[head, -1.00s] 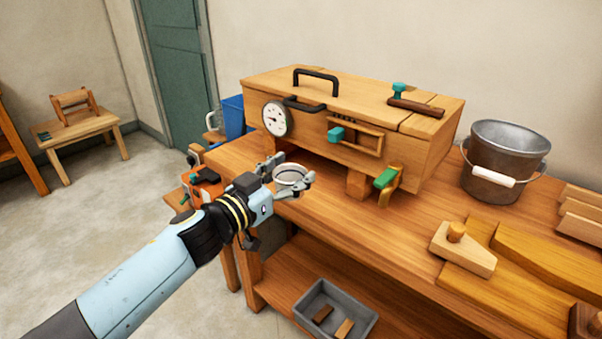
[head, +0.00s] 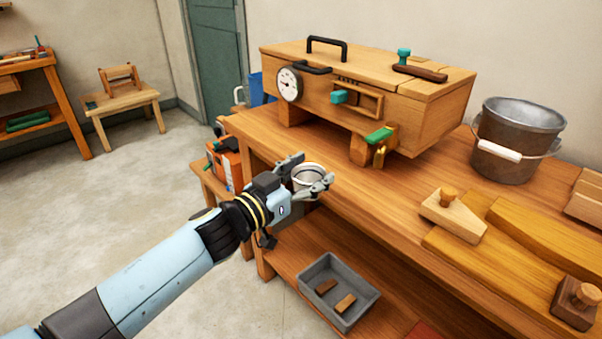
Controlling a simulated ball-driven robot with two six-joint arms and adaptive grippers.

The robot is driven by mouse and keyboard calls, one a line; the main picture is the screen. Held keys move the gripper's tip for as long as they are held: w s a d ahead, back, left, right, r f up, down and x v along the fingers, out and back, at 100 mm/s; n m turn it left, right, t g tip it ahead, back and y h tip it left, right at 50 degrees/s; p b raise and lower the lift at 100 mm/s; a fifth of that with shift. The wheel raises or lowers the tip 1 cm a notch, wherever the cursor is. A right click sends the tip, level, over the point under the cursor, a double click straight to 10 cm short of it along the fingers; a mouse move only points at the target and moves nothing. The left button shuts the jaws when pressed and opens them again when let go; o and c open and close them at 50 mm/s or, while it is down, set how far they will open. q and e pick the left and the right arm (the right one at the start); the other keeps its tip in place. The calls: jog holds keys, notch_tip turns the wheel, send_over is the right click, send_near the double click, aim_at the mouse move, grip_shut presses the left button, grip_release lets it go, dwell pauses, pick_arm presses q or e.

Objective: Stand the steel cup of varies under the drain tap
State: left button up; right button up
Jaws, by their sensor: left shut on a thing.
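The steel cup (head: 306,174) is a small round metal cup, upright, with its open rim facing up. My left gripper (head: 312,177) is shut on the steel cup, one finger on each side. It holds the cup in front of the bench's front edge, left of and nearer than the tap. The drain tap (head: 380,143) has a green handle and a brass spout, low on the front of the wooden steam box (head: 428,118). The cup and the tap are apart. My right gripper is not in view.
The wooden bench (head: 385,193) has clear top in front of the box. A metal bucket (head: 515,140) stands at the right, near wooden boards and a plane-like block (head: 455,215). A grey tray (head: 338,290) with two small blocks sits on the lower shelf.

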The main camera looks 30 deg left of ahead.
pick_arm(q)
jog(key=w+d+f+b, duration=0.1)
jog(key=w+d, duration=0.2)
jog(key=w+d+f+b, duration=0.1)
jog(key=w+d, duration=0.2)
jog(key=w+d+f+b, duration=0.1)
jog(key=w+d, duration=0.2)
jog(key=shift+d+f+b, duration=0.15)
jog(key=shift+b, duration=0.25)
jog(key=shift+w+d, duration=0.55)
jog(key=shift+f+b, duration=0.25)
jog(key=shift+b, duration=0.05)
